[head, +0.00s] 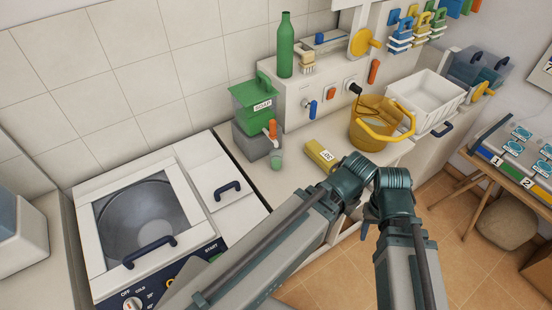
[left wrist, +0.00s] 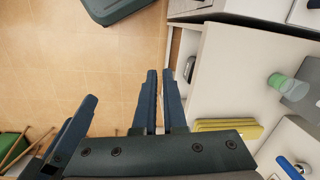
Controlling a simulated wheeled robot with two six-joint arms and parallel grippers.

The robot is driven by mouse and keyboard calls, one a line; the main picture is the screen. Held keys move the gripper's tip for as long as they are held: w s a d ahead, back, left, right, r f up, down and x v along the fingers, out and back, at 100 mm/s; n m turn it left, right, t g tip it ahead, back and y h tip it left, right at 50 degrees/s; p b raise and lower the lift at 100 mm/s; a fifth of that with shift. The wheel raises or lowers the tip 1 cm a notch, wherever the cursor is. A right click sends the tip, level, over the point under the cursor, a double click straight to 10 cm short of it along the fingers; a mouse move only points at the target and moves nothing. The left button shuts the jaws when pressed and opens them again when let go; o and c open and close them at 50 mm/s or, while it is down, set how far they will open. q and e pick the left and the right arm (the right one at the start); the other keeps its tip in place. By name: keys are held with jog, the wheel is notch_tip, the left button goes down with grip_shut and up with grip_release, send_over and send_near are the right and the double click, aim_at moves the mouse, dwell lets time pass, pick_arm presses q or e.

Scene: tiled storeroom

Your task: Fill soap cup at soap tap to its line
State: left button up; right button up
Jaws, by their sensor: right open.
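The green soap tank (head: 255,101) labelled SOAP sits on a grey block at the back of the counter. Its tap (head: 270,132) has an orange handle. A small translucent green cup (head: 276,159) stands on the counter below the tap, beside the block. The cup also shows at the right of the left wrist view (left wrist: 277,81). Its line and fill level are too small to tell. My right gripper (head: 369,219) is open, partly hidden by the arms and apart from the cup. My left gripper (left wrist: 160,75) shows a narrow empty gap, away from the cup.
A washer (head: 135,225) is at left. Counter is bare in front of the cup.

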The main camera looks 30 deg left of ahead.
pick_arm(q)
jog(key=o, duration=0.5)
jog(key=w+r+p, duration=0.1)
jog(key=w+a+r+p, duration=0.1)
jog(key=w, duration=0.1)
jog(key=w+a+r+p, duration=0.1)
jog(key=shift+w+a+r, duration=0.1)
jog(key=shift+w+r, duration=0.05)
jog(key=shift+r, duration=0.15)
jog(key=shift+c, duration=0.2)
jog(key=shift+o, duration=1.2)
jog(key=w+a+r+p, duration=0.6)
jog(key=w+a, duration=0.1)
jog(key=w, duration=0.1)
jog(key=shift+m, duration=0.4)
notch_tip(320, 180, up, 8)
jog(key=r+m+h+p, duration=0.1)
jog(key=p, duration=0.8)
send_over(273, 127)
jog(key=w, duration=0.1)
jog(key=f+b, duration=0.4)
jog(key=f, duration=0.1)
jog(key=f+b, duration=0.4)
jog(key=b, duration=0.1)
jog(key=f+b, duration=0.5)
jog(key=shift+a+f, duration=0.3)
jog(key=shift+r, duration=0.1)
grip_shut()
